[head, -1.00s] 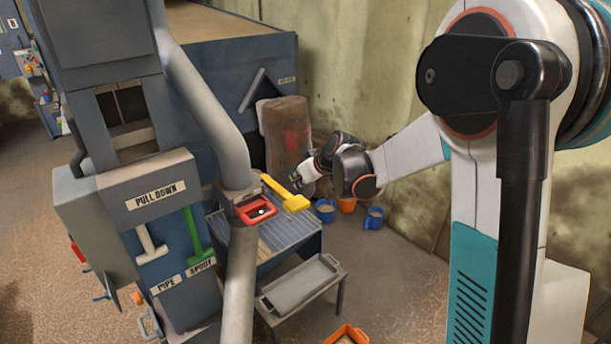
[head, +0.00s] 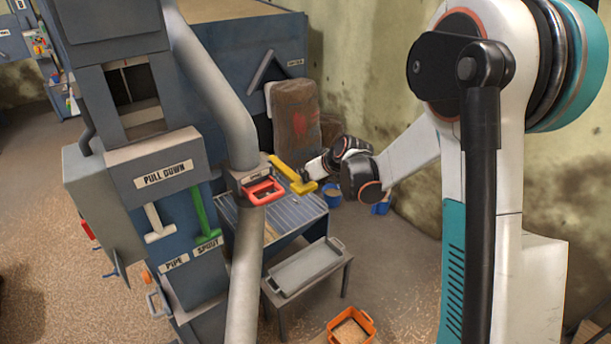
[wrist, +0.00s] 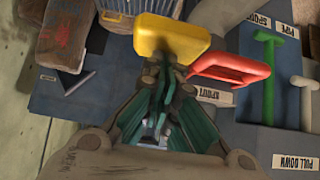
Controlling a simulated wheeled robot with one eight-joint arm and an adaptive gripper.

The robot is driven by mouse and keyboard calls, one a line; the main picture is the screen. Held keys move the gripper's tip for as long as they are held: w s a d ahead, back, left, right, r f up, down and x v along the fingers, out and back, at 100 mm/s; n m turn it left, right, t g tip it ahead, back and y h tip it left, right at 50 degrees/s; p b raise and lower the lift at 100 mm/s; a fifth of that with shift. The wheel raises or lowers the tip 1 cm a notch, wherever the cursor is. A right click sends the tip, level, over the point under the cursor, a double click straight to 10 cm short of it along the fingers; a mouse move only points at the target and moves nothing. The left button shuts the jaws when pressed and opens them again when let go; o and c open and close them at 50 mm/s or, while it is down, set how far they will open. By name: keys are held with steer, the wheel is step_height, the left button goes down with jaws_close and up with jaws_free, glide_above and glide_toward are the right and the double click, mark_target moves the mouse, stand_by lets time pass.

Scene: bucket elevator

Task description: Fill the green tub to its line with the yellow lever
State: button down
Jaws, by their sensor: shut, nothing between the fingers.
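The yellow lever (head: 288,170) sticks out from the grey pipe's collar, above the slatted blue-grey table, with a wide flat end. The end of the lever (wrist: 172,38) fills the upper middle of the wrist view. My gripper (head: 308,177) is at that wide end in the head view. Its dark green fingers (wrist: 163,88) are together just below the lever's end in the wrist view, with nothing between them. I cannot tell whether they touch the lever. No green tub can be made out in either view.
A red loop handle (head: 263,190) is beside the yellow lever. A green lever (head: 206,222) and a white lever (head: 155,222) hang on the machine front. A grey tray (head: 305,267) rests on a low stand.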

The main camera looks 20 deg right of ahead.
mark_target(307, 194)
steer(key=shift+s+d+f+t+b, duration=0.15)
steer(key=shift+f+t+b, duration=0.25)
steer(key=shift+f+b, duration=0.7)
step_height(307, 194, down, 5)
steer(key=b, duration=0.5)
steer(key=shift+s+f+b, duration=0.1)
steer(key=shift+f+b, duration=0.05)
steer(key=shift+b, duration=0.2)
steer(key=shift+s+f, duration=0.1)
steer(key=shift+f, duration=0.15)
